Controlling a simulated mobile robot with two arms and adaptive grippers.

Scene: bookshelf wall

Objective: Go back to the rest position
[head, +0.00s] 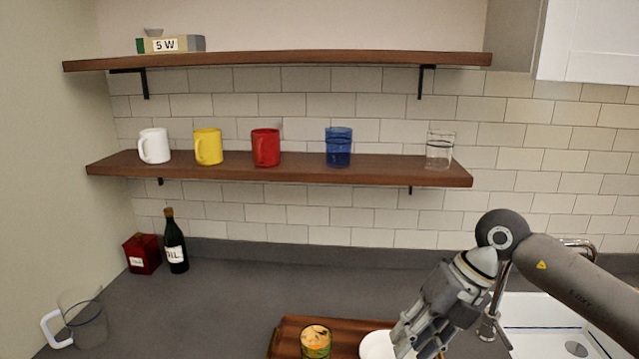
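My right gripper (408,342) comes in from the right with its arm bent down. Its fingers point down and left, over the right side of a white round dish (375,345) on a wooden tray (288,335). The fingertips overlap the dish in the picture and lie close to the bottom edge, so I cannot tell whether they touch it or how far they are spread. My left gripper is not in view.
A patterned can (316,342) stands on the tray. A clear jug (82,318), oil bottle (175,242) and red box (142,254) are at left. A sink (560,315) and tap are at right.

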